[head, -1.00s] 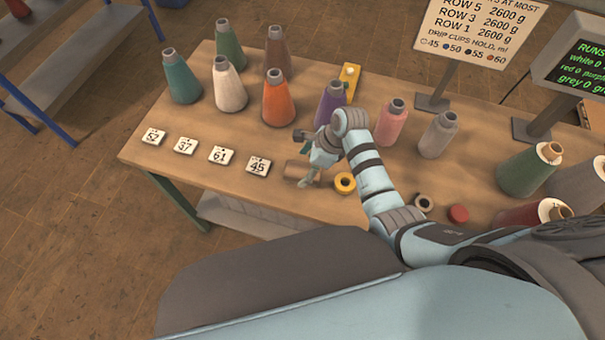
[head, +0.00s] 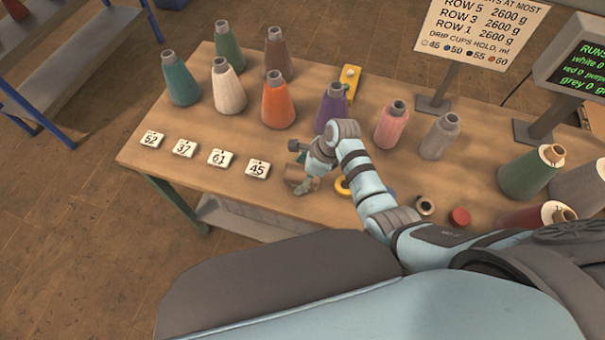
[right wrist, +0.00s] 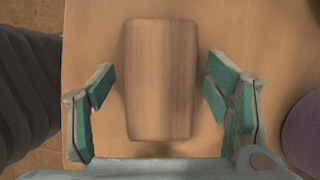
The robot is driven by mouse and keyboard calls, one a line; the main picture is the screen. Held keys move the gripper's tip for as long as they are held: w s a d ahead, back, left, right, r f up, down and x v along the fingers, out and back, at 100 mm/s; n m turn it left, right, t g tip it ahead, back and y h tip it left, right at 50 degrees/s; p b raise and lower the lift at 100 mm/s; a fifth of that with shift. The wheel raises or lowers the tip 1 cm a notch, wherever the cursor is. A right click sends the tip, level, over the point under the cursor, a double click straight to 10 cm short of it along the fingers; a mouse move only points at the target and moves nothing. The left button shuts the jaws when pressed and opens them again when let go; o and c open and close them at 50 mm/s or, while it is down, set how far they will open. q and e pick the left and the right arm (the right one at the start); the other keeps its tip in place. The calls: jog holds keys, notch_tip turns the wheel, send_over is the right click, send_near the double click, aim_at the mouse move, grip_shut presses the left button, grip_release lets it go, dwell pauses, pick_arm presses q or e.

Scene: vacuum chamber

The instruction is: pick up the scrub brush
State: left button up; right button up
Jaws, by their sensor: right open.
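The scrub brush (head: 293,173) shows as a brown wooden block lying on the table near its front edge, right of the number tiles. In the right wrist view the block (right wrist: 160,80) sits upright in the picture between the fingers, with a gap on each side. Its bristles are not visible. My right gripper (head: 304,168) is open above and around the block and partly hides it in the head view. My left gripper is not in view.
A purple cone (head: 332,106) stands close behind my right gripper. A yellow ring (head: 342,186) lies beside it, partly behind my arm. Number tiles, such as the 45 tile (head: 257,168), lie to the left. More cones stand behind and right.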

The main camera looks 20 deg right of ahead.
aim_at(302, 172)
jog(key=c, duration=1.3)
jog(key=shift+r, duration=0.4)
notch_tip(302, 172, up, 9)
jog(key=p, duration=0.2)
jog(key=shift+w+f+p, duration=0.1)
jog(key=shift+f+p, duration=0.1)
jog(key=shift+p, duration=0.1)
notch_tip(302, 172, up, 11)
jog(key=shift+r+p, duration=0.1)
jog(key=shift+p, duration=0.55)
